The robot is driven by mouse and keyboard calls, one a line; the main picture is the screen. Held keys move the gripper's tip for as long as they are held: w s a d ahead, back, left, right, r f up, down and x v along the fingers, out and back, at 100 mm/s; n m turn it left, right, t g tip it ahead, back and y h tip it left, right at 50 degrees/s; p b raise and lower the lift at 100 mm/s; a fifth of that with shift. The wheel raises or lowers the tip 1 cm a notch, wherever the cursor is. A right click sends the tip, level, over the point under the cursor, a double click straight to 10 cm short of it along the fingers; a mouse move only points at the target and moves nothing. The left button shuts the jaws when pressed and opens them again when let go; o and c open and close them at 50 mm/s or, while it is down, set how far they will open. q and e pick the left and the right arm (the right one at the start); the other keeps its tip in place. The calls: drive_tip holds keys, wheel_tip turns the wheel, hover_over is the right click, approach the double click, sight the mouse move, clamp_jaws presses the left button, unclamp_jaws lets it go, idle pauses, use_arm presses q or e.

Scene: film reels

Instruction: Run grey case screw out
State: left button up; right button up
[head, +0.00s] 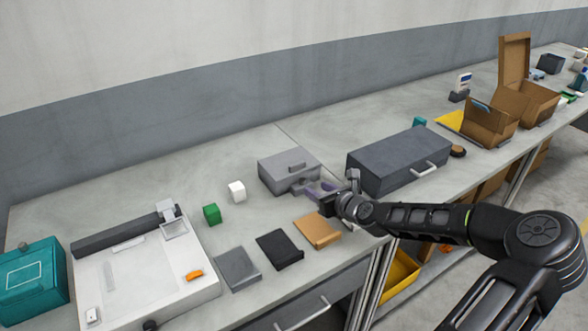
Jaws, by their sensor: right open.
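A small grey case (285,178) with a raised block on its lid sits on the bench at the middle of the head view. A larger dark grey case (392,165) with a light handle stands to its right; I cannot tell which one the task names. My right gripper (325,197) is open at the small case's front right corner, its fingers partly hidden. A purplish thing (316,189) shows beside the fingers, too small to make out. I cannot make out any screw. My left gripper is not in view.
A tan pad (317,230), a black pad (279,249) and a grey pad (238,269) lie along the front edge. Cardboard boxes (490,122) stand at the far right.

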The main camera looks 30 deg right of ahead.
sight(304, 181)
drive_tip(key=shift+w, duration=0.3)
drive_tip(key=shift+s+r, duration=0.2)
drive_tip(key=shift+p+x, duration=0.3)
drive_tip(key=shift+x, duration=3.7)
clamp_jaws()
